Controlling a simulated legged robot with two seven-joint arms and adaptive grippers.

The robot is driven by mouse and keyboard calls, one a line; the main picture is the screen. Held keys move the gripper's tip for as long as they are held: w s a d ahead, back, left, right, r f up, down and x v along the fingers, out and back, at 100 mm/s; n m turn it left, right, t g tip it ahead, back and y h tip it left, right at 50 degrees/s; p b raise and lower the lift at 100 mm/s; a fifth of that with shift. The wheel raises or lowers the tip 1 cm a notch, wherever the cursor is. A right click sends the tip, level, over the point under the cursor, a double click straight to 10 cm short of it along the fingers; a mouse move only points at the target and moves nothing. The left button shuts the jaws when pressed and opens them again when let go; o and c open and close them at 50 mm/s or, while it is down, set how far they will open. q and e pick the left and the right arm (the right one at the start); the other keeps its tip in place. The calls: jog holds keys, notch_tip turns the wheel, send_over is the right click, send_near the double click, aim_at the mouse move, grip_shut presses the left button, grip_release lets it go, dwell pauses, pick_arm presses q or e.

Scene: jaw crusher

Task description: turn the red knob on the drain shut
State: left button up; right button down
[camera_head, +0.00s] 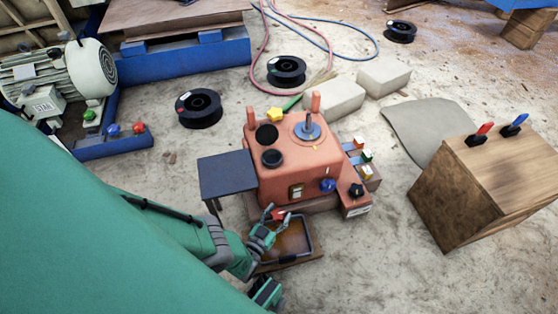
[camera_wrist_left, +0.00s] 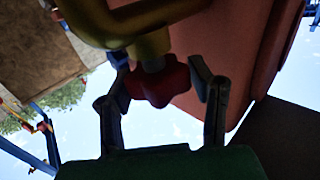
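The red knob (camera_head: 279,214) is a small lobed handle low on the front of the salmon-red machine (camera_head: 262,185), above a tray. In the left wrist view the knob (camera_wrist_left: 158,82) sits on a short stem under a curved brass-coloured drain pipe (camera_wrist_left: 145,30). My left gripper (camera_head: 275,212) reaches in from the left at the knob. In the left wrist view its two fingers (camera_wrist_left: 156,75) stand apart, one on each side of the knob. They are very close to it, but contact is not clear.
A dark-rimmed tray (camera_head: 307,250) lies under the drain. A dark side table (camera_head: 226,174) stands left of the machine. A wooden box (camera_head: 470,190) with red and blue switches is at right. Black spools (camera_head: 199,108) and pale blocks (camera_head: 385,76) lie behind.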

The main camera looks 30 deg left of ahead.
pick_arm(q)
jog(key=c, duration=0.6)
jog(key=shift+o, duration=0.2)
jog(key=shift+m+h, duration=0.8)
jog(key=shift+h, duration=0.5)
jog(key=o, duration=1.2)
jog(key=s+a, duration=0.1)
jog(key=s, duration=1.1)
